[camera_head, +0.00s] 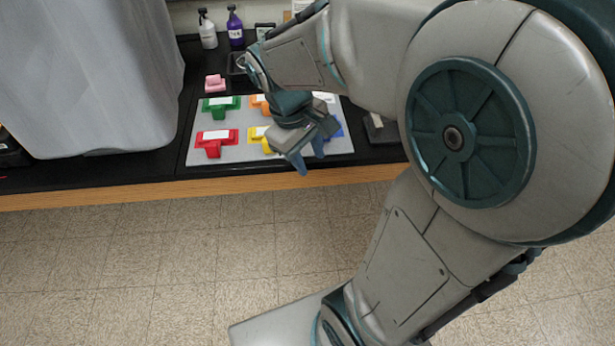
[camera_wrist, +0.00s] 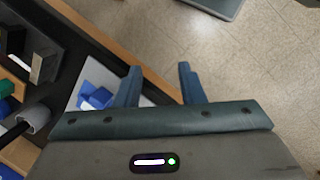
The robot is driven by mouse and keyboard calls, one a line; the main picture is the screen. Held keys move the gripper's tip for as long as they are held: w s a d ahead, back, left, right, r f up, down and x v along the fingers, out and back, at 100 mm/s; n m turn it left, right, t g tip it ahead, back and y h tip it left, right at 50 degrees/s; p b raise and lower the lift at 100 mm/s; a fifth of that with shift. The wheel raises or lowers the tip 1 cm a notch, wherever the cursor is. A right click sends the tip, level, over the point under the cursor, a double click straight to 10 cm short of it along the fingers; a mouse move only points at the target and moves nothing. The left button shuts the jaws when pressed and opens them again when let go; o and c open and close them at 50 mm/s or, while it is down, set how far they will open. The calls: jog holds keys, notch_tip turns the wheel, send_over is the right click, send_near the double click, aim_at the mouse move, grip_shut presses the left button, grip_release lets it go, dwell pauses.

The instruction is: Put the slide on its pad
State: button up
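My gripper (camera_head: 310,157) hangs over the front edge of the black bench, at the front right of a grey board (camera_head: 197,158). In the wrist view its two blue fingers (camera_wrist: 160,70) are apart with nothing between them. The board carries coloured T-shaped pads: green (camera_head: 221,106), red (camera_head: 216,140), orange (camera_head: 259,101), yellow (camera_head: 255,135) and blue (camera_head: 338,130). The blue one also shows in the wrist view (camera_wrist: 94,97), left of the fingers. My arm hides part of the board's right side. I cannot tell which piece is the slide.
A pink block (camera_head: 215,84) sits behind the board. A light grey block on a dark base (camera_head: 377,121) stands to the right. White (camera_head: 207,30) and purple (camera_head: 235,27) spray bottles stand at the back. A large grey bin (camera_head: 90,75) is at left.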

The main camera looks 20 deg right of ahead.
jog(key=s+a+r+m+t+y, duration=0.1)
jog(key=s+a+m+t+y, duration=0.1)
jog(key=s+m, duration=0.3)
jog(key=shift+s+a+t+y, duration=0.3)
jog(key=shift+s+a+t, duration=0.1)
jog(key=shift+s+t, duration=0.35)
jog(key=shift+w+r, duration=0.1)
